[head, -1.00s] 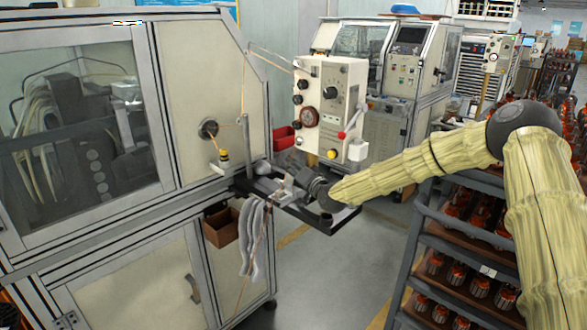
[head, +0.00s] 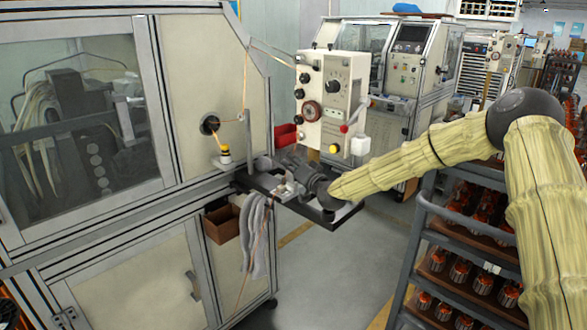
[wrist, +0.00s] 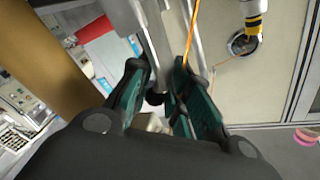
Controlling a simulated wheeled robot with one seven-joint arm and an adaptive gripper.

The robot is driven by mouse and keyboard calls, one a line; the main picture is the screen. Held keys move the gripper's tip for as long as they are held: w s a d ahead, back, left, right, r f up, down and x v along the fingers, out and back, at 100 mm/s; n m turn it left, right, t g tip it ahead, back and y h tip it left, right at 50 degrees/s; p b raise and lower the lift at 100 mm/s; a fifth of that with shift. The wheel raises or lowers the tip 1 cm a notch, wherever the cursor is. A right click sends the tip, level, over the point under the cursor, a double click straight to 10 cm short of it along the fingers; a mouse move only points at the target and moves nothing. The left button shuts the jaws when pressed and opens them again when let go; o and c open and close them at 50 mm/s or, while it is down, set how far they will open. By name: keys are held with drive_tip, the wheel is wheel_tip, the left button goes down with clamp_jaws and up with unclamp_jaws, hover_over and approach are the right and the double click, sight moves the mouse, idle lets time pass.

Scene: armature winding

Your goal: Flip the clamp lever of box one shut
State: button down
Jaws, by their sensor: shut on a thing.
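My gripper (head: 288,174) is at the dark metal bracket shelf (head: 330,222) on the side of the large machine, below the cream control box. In the wrist view my gripper (wrist: 158,84) has its teal-padded fingers closed around a small dark knob-like end (wrist: 155,98), which looks like the clamp lever. The fingers and palm hide most of it, so its angle is unclear. Grey metal bars (wrist: 148,30) stand just beyond the fingertips. The cream control box (head: 333,105) has dials and a red-knobbed lever (head: 344,128); no label marks which box is box one.
An orange wire (wrist: 192,35) runs close past the right finger. A yellow-and-black wire guide (head: 225,155) is on the machine panel. Grey cloth strips (head: 256,235) hang below the bracket. A rack of orange-topped armatures (head: 465,270) stands to the right. Open floor lies between.

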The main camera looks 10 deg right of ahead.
sight(289, 175)
drive_tip(key=n+b, duration=0.1)
drive_tip(key=b, duration=0.1)
drive_tip(key=s+a+n+b, duration=0.1)
drive_tip(key=n+b, duration=0.1)
drive_tip(key=shift+f+t+y, duration=0.1)
drive_tip(key=shift+t+y, duration=0.2)
drive_tip(key=shift+t, duration=0.1)
drive_tip(key=shift+s+a+n+b, duration=0.1)
drive_tip(key=shift+a+n+b, duration=0.1)
drive_tip(key=shift+n+b, duration=0.55)
drive_tip(key=shift+r, duration=0.2)
drive_tip(key=c, duration=1.5)
unclamp_jaws()
drive_tip(key=shift+o, duration=0.4)
drive_tip(key=shift+d, duration=0.2)
drive_tip(key=shift+a, duration=0.4)
wheel_tip(289, 175, up, 10)
drive_tip(key=shift+d, duration=0.2)
drive_tip(key=shift+f, duration=0.1)
